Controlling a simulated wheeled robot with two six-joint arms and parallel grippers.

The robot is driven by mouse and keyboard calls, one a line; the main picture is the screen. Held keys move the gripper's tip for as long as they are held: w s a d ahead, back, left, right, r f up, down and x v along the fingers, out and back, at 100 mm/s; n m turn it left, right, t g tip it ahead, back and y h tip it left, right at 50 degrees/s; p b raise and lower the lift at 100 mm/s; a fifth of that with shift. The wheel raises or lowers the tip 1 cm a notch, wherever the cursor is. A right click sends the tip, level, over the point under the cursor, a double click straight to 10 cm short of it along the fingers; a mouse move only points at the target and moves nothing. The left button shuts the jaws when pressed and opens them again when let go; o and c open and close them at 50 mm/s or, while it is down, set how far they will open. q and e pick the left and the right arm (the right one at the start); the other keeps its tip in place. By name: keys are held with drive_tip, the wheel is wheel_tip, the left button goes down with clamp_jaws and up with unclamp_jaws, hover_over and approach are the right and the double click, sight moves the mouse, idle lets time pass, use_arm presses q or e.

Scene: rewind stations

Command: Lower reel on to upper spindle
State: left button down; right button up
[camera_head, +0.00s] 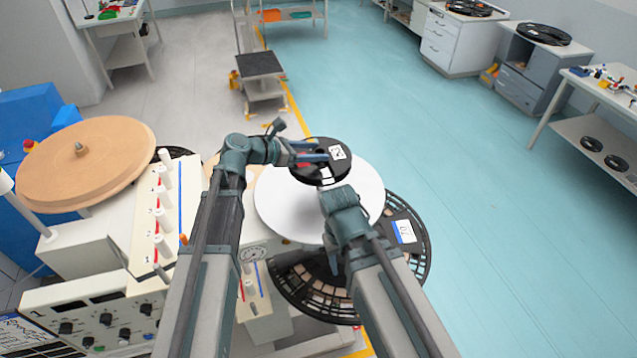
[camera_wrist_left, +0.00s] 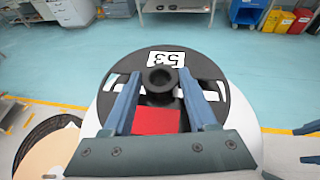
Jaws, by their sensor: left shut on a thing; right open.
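A small black reel (camera_head: 322,172) with a white number label is at the centre of the head view, over a white disc (camera_head: 318,217). My left gripper (camera_head: 318,153) is at this reel. In the left wrist view, the fingers of my left gripper (camera_wrist_left: 161,92) lie on either side of the black reel's raised round hub (camera_wrist_left: 160,77), shut on it. The reel (camera_wrist_left: 205,66) covers the disc's middle. I cannot make out a spindle under it, or whether reel and disc touch. My right gripper (camera_head: 334,258) points down in front of the disc, open and partly hidden by its arm.
A large black slotted reel (camera_head: 421,262) lies below the white disc. A tan round disc (camera_head: 85,165) is at left, beside a panel with white rollers (camera_head: 163,218) and a control box (camera_head: 100,318). The teal floor (camera_head: 480,200) at right is clear.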

use_arm(q)
drive_tip(key=shift+f+b, duration=5)
drive_tip(key=shift+f, duration=0.1)
drive_tip(key=shift+r, duration=0.15)
drive_tip(key=c, duration=0.6)
unclamp_jaws()
drive_tip(key=shift+f, duration=0.2)
drive_tip(key=shift+c, duration=0.2)
drive_tip(key=o, duration=0.4)
drive_tip(key=shift+o, duration=0.2)
